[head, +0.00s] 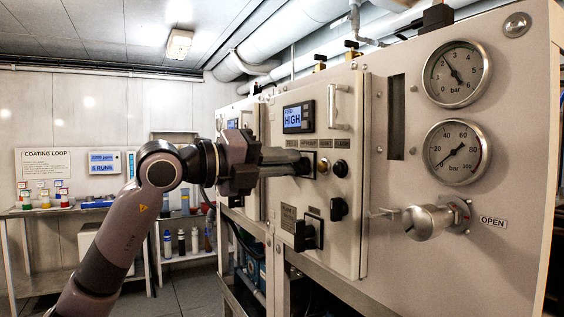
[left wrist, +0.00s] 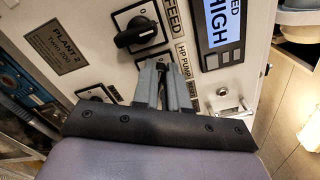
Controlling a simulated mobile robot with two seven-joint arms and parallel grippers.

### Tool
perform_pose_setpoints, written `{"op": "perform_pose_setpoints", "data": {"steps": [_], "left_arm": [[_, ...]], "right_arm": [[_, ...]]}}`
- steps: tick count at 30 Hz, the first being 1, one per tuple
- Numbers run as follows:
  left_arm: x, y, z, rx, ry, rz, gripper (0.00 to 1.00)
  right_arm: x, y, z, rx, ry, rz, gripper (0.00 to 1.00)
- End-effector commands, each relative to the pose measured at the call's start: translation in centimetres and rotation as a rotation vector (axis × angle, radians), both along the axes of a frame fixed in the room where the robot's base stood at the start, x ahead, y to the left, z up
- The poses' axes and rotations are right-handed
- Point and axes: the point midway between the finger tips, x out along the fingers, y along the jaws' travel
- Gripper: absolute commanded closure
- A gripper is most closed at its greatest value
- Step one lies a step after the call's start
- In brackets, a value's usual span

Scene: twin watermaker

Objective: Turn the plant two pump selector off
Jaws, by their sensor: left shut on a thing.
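The plate reading "PLANT 2" (left wrist: 65,45) shows on the panel in the left wrist view. My left gripper (left wrist: 163,80) is shut on the pump selector (left wrist: 162,66) beside the "HP PUMP" label. Its fingers hide most of that selector, so I cannot tell its position. A black feed selector (left wrist: 140,36) sits apart from the fingers beside the "FEED" label. In the head view my left gripper (head: 306,165) reaches the panel (head: 350,240) from the left, below the display reading "HIGH" (head: 298,117). My right gripper is not in view.
On the panel are a black knob (head: 338,208), a black switch handle (head: 304,236) and a door handle (head: 337,107). Two gauges (head: 457,73) and a metal valve (head: 428,221) marked "OPEN" are at the right. A bench (head: 60,211) stands far left.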

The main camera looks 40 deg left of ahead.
Motion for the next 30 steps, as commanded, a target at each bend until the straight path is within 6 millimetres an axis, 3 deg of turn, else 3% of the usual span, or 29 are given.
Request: {"op": "perform_pose_setpoints", "data": {"steps": [2,3,5,17,30], "left_arm": [[0.0,0.0,0.0,-0.004,0.0,0.0,1.0],[0.0,0.0,0.0,-0.004,0.0,0.0,0.78],[0.0,0.0,0.0,-0.003,0.0,0.0,0.62],[-0.6,0.2,-0.1,-0.002,-0.002,0.0,0.62],[-5.8,1.7,-0.2,-0.002,-0.001,0.001,0.62]], "right_arm": [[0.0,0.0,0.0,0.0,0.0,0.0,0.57],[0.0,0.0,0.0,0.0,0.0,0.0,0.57],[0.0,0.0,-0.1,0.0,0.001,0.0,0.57],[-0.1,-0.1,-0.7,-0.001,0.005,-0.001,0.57],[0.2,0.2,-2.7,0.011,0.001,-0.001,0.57]]}}
